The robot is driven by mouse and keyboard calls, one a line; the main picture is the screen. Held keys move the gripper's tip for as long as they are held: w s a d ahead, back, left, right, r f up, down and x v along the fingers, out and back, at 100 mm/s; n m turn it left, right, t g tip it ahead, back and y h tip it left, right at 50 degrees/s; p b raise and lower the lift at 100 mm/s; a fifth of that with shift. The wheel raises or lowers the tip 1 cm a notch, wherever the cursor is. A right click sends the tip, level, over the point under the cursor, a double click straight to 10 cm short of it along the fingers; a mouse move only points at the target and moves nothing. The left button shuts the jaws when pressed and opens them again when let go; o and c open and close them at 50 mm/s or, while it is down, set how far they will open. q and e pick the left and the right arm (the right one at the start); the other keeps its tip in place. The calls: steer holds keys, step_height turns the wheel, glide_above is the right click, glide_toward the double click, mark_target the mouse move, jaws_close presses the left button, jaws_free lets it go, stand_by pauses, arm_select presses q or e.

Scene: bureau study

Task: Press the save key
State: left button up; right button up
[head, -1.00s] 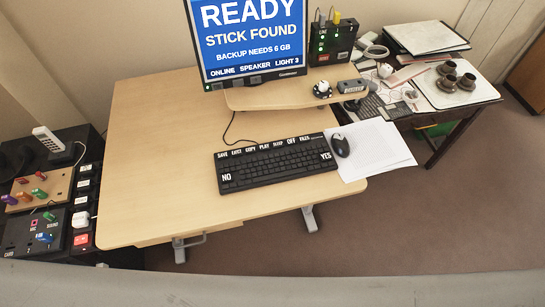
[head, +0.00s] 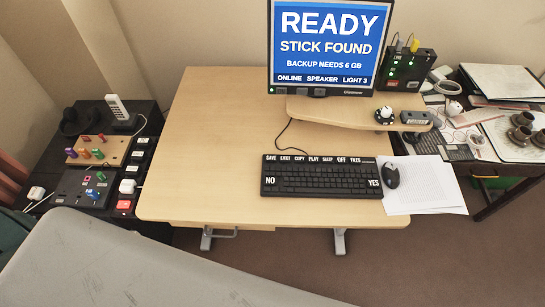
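The black keyboard (head: 320,179) lies on the wooden desk (head: 200,130) near its front edge. A row of white-labelled keys runs along its top. The save key (head: 271,158) is the leftmost of that row, at the keyboard's upper left corner. Larger NO and YES labels sit at the lower left and right. The monitor (head: 330,45) behind shows READY, STICK FOUND and BACKUP NEEDS 6 GB. Neither of my grippers is in view.
A mouse (head: 391,176) rests on papers (head: 425,185) right of the keyboard. A raised shelf (head: 350,113) holds small devices. A black side unit with a phone (head: 119,108) stands left. A large grey surface (head: 130,265) fills the lower left. The desk's left half is clear.

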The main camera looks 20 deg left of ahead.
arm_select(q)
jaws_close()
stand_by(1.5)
